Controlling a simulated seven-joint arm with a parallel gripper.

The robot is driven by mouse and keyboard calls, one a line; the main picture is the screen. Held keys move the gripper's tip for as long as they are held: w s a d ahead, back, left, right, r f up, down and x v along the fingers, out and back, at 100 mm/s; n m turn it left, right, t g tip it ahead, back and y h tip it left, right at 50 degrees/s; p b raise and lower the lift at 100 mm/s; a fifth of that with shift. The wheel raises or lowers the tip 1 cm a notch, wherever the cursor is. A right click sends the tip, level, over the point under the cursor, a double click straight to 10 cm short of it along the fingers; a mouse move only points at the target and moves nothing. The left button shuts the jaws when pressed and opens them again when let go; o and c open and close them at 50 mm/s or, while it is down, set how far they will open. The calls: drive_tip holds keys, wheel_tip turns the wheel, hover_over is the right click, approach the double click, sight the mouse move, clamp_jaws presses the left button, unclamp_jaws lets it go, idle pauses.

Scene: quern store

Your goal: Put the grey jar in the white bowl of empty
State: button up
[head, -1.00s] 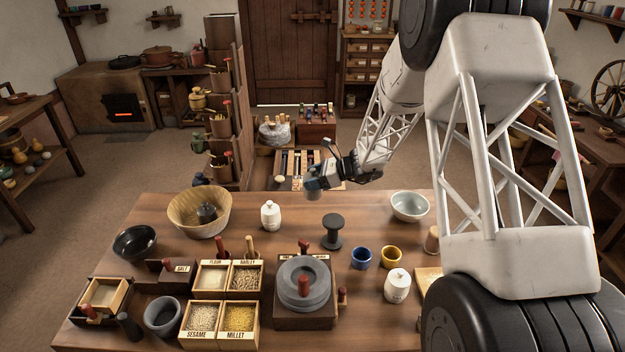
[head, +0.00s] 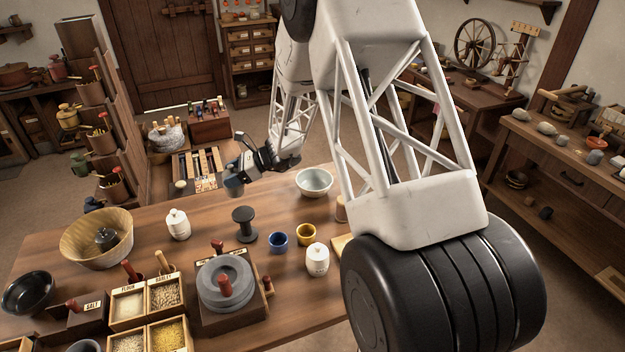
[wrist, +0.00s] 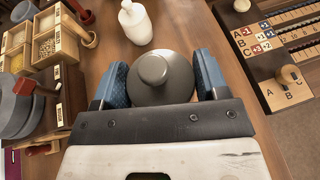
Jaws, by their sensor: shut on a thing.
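The grey jar (wrist: 165,80), with a round knob on its lid, sits between the two blue fingers of my gripper (wrist: 160,85) in the wrist view. My gripper is shut on it. In the head view my gripper (head: 234,188) is at the table's back edge, left of the white bowl, and the jar is mostly hidden there. The white bowl (head: 314,185) stands upright near the back right of the table and looks empty. It is apart from my gripper and does not show in the wrist view.
Another white jar (head: 178,225), a wooden bowl (head: 75,250) holding a dark pot, and a quern (head: 224,285) stand further left.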

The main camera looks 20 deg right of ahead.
drive_tip(key=s+d+m+t+h, duration=0.1)
drive_tip(key=s+d+m+t, duration=0.1)
drive_tip(key=s+d, duration=0.6)
drive_tip(key=s+d+m+t, duration=0.2)
drive_tip(key=s+d, duration=0.6)
drive_tip(key=d, duration=0.8)
drive_tip(key=shift+s+d+h, duration=0.4)
drive_tip(key=shift+w+t, duration=0.15)
drive_tip(key=shift+t, duration=0.15)
drive_tip(key=w+d, duration=0.1)
drive_tip(key=w, duration=0.6)
drive_tip(key=w+d+f, duration=0.1)
drive_tip(key=w+d, duration=0.1)
drive_tip(key=w, duration=0.6)
drive_tip(key=shift+w+d+f, duration=0.2)
drive_tip(key=shift+d+f, duration=0.05)
drive_tip(key=shift+f, duration=1.75)
drive_tip(key=shift+f, duration=0.55)
drive_tip(key=o, duration=1.1)
